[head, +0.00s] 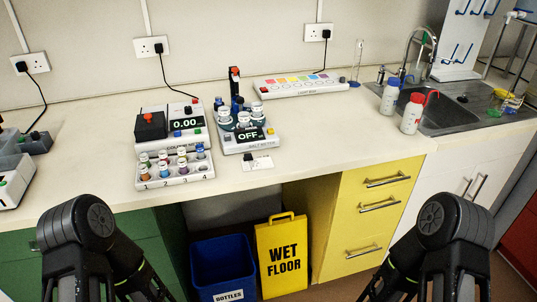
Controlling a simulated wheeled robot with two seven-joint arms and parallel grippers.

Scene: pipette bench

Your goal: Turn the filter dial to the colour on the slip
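A long white light box (300,86) stands at the back of the bench, with a row of coloured squares on top and a small dark knob (342,79) at its right end. I cannot tell for certain whether this knob is the filter dial. A small white card (257,163) lies in front of the salt meter (249,137), whose display reads OFF; any colour on the card is too small to make out. Only dark links of my two arms show at the bottom left and right. Both grippers are out of view.
Left of the salt meter are a colour meter reading 0.00 (185,122) and a numbered rack (175,178) of several capped bottles. Bare bench (340,135) lies right of the card. A wet floor sign (282,258) stands below.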

